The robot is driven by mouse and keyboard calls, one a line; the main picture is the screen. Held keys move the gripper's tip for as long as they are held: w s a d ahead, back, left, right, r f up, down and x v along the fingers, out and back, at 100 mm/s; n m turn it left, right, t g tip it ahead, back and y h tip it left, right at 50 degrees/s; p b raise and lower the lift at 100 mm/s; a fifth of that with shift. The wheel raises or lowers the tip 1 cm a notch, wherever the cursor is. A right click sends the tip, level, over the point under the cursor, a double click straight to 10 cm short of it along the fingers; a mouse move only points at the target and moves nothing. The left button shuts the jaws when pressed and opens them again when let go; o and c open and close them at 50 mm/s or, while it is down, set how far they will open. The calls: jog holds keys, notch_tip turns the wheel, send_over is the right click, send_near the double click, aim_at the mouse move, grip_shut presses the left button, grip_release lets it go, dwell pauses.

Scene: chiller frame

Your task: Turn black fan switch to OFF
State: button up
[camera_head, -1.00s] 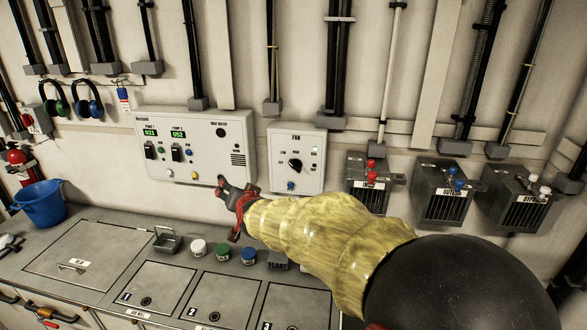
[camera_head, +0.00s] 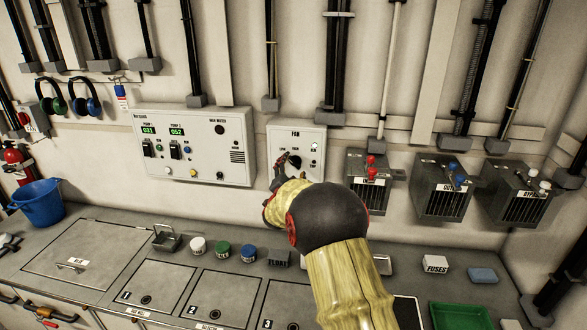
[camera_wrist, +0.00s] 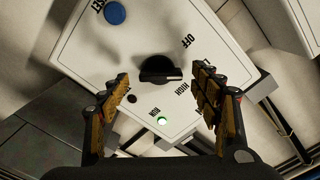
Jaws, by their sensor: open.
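The white fan panel (camera_head: 312,137) is on the wall right of the larger pump box. Its black fan switch (camera_wrist: 159,70) shows in the wrist view, its handle lying roughly crosswise in that picture. The OFF label (camera_wrist: 184,42) and HIGH label (camera_wrist: 184,88) are to its right there. The green light (camera_wrist: 162,121) beside RUN is lit. My gripper (camera_wrist: 161,74) is open, one finger on each side of the switch, with gaps showing between fingers and switch. In the head view my gripper (camera_head: 286,163) is in front of the panel and partly hides the switch.
A blue button (camera_wrist: 115,13) is on the same panel. The pump box (camera_head: 193,145) stands close on the left, and a metal box with red knobs (camera_head: 368,185) on the right. The counter below holds several coloured caps.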

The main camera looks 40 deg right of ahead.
jog(key=shift+x, duration=0.8)
jog(key=c, duration=0.3)
jog(key=c, duration=0.7)
jog(key=shift+c, duration=0.8)
jog(key=shift+n, duration=0.4)
jog(key=n+p, duration=0.2)
jog(key=n, duration=0.1)
jog(key=shift+n, duration=0.3)
jog(key=shift+w+n+p, duration=0.1)
jog(key=shift+n+p, duration=0.9)
jog(key=shift+n, duration=1.3)
